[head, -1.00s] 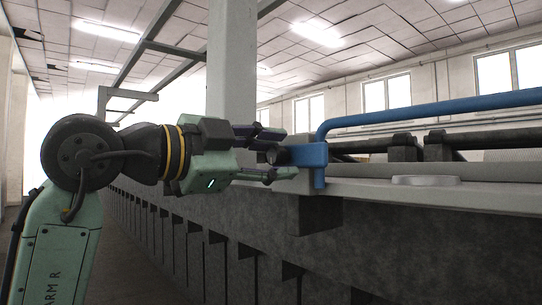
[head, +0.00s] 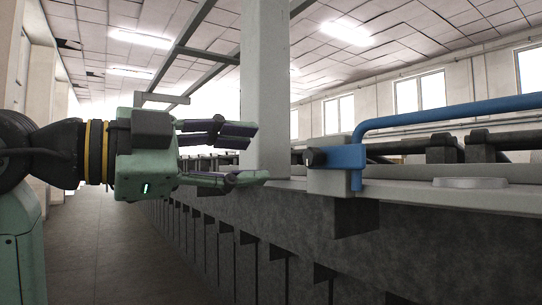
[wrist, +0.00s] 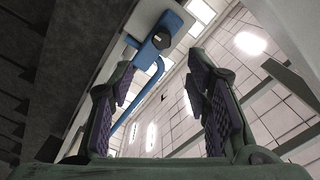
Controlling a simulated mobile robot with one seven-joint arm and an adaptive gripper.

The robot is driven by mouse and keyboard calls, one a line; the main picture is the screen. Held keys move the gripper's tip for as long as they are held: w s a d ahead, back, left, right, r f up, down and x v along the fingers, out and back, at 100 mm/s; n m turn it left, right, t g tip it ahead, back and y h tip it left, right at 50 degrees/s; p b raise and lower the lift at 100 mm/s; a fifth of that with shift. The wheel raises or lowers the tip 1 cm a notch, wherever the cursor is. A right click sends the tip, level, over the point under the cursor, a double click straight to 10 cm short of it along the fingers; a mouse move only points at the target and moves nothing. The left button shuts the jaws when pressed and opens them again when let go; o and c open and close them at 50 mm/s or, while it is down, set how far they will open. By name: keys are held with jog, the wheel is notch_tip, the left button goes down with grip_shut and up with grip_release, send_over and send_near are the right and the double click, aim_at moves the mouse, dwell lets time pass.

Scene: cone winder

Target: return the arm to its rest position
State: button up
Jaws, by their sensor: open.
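My gripper (head: 254,157) is open and empty, with its fingers pointing right in the head view. It is to the left of the blue handle block (head: 341,157) with its black knob (head: 314,157), with a clear gap between them. The blue bar (head: 450,107) runs from this block up and to the right along the machine. In the wrist view my gripper's two fingers (wrist: 162,85) stand apart with nothing between them. The blue block (wrist: 160,38) shows beyond them near the top.
The long grey machine (head: 270,240) fills the right side, its ledge (head: 410,190) carrying a pale round disc (head: 471,183). A pale column (head: 264,90) rises behind my gripper. The aisle floor (head: 100,240) at the left is clear.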

jog(key=shift+s+a, duration=0.3)
jog(key=shift+a, duration=0.1)
